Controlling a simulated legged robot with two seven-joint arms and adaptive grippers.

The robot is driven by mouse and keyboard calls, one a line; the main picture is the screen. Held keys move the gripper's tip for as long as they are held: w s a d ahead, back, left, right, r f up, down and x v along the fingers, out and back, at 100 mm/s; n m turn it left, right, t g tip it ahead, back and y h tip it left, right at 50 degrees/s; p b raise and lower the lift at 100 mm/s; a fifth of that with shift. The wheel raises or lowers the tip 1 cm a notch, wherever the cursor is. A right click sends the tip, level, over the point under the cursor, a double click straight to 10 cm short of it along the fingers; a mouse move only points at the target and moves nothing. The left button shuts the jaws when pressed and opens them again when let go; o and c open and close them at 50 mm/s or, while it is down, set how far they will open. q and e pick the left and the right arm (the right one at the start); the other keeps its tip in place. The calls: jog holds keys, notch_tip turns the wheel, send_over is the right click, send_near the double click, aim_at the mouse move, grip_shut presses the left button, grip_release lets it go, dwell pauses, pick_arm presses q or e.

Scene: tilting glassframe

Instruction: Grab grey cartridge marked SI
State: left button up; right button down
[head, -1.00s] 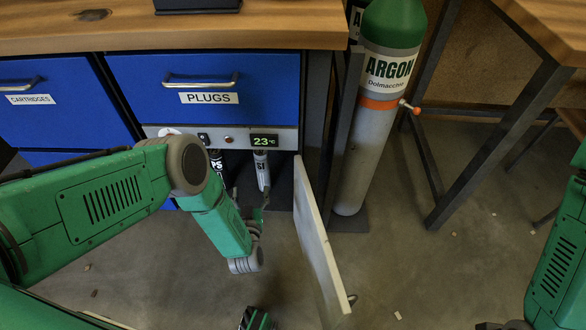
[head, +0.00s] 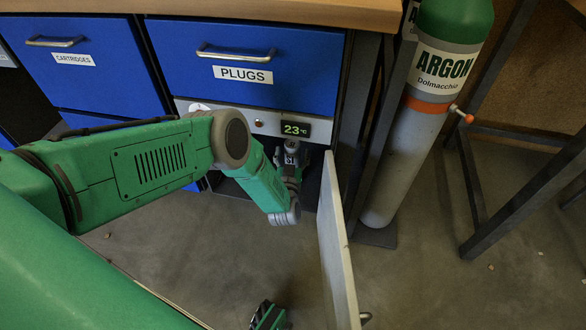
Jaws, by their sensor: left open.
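The grey cartridge (head: 292,147) stands in the open compartment under the PLUGS drawer, just below the green 23 °C display. Only its upper part shows, and its marking is hard to read now. My left gripper (head: 288,166) reaches into the compartment opening right at the cartridge. Its fingers are open and overlap the cartridge in the picture; whether they touch it I cannot tell. The lower part of the cartridge is hidden behind the gripper and wrist.
The compartment's open door (head: 337,250) stands out to the right of my left wrist. An argon cylinder (head: 408,160) stands farther right. The PLUGS drawer (head: 245,92) and display panel (head: 293,128) are just above the gripper.

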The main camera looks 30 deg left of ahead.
pick_arm(q)
jog(key=shift+b+x, duration=0.45)
jog(key=shift+x, duration=0.75)
jog(key=shift+w+a+f, duration=0.15)
jog(key=shift+w+f, duration=0.05)
jog(key=shift+w, duration=0.05)
jog(key=shift+a, duration=0.35)
jog(key=shift+d, duration=0.25)
grip_shut()
jog(key=shift+w+d+r, duration=0.1)
jog(key=shift+d+r, duration=0.05)
